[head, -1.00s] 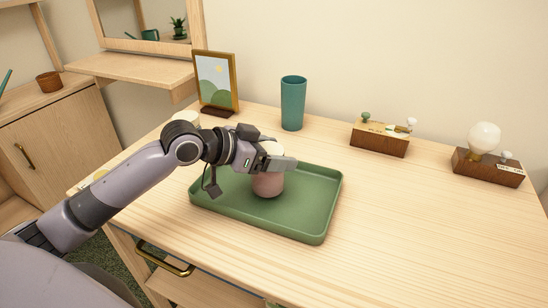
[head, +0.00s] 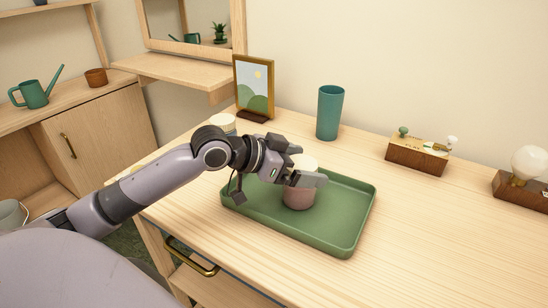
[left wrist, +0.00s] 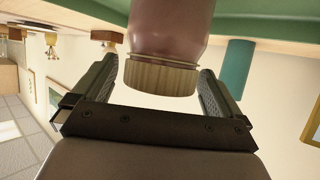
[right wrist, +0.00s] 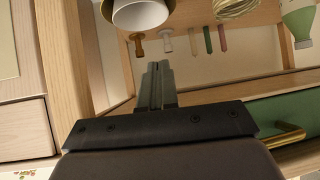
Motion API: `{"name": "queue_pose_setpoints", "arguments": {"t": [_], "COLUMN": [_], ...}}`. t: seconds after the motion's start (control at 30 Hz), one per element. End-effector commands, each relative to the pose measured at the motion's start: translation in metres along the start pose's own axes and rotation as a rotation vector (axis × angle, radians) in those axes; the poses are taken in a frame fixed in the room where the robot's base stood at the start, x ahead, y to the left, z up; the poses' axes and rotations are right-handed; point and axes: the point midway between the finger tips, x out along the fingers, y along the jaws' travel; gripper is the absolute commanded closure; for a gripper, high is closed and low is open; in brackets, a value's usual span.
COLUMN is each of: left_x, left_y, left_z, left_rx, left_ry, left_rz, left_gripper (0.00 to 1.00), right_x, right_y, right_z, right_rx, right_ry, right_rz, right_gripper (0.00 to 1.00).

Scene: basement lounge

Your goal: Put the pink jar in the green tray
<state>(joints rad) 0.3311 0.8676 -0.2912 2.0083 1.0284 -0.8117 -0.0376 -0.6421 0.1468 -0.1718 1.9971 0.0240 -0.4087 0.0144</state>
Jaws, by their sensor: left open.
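The pink jar (head: 298,198) with a pale lid (head: 303,162) stands upright in the green tray (head: 345,215), near its middle. My left gripper (head: 304,178) is open at the jar's upper part. In the left wrist view the jar (left wrist: 168,38) appears upside down, its wood-grained lid (left wrist: 160,78) between the spread fingers, with gaps at both sides. The tray (left wrist: 275,28) lies behind it in that view. My right gripper (right wrist: 156,85) shows only in the right wrist view; its fingers are together with nothing visible between them.
A teal cup (head: 330,112) and a picture frame (head: 254,88) stand behind the tray. A wooden block with knobs (head: 418,155) and a bulb lamp (head: 525,170) are at the right. The table front right is clear. A white cylinder (right wrist: 140,12) is near my right gripper.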

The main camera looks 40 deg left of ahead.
Motion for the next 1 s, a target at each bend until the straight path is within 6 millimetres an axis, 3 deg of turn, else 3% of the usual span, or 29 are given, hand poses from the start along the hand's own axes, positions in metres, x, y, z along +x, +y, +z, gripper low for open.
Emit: {"name": "queue_pose_setpoints", "arguments": {"t": [0.2, 0.5, 1.0], "left_x": [-0.036, -0.072, -0.101], "left_y": [0.000, 0.001, 0.001], "left_z": [0.002, 0.001, 0.000], "left_rx": [0.004, 0.003, 0.000], "left_ry": [-0.005, -0.005, -0.002], "left_rz": [-0.002, 0.000, 0.001], "left_gripper": [0.00, 0.00, 0.00], "right_x": [0.001, 0.002, 0.003], "right_y": [0.000, 0.000, -0.002], "right_z": [0.001, 0.004, 0.003], "right_rx": [0.000, 0.001, 0.003], "right_ry": [-0.001, -0.005, -0.001], "right_rz": [0.001, 0.000, -0.004], "right_gripper": [1.00, 1.00, 1.00]}}
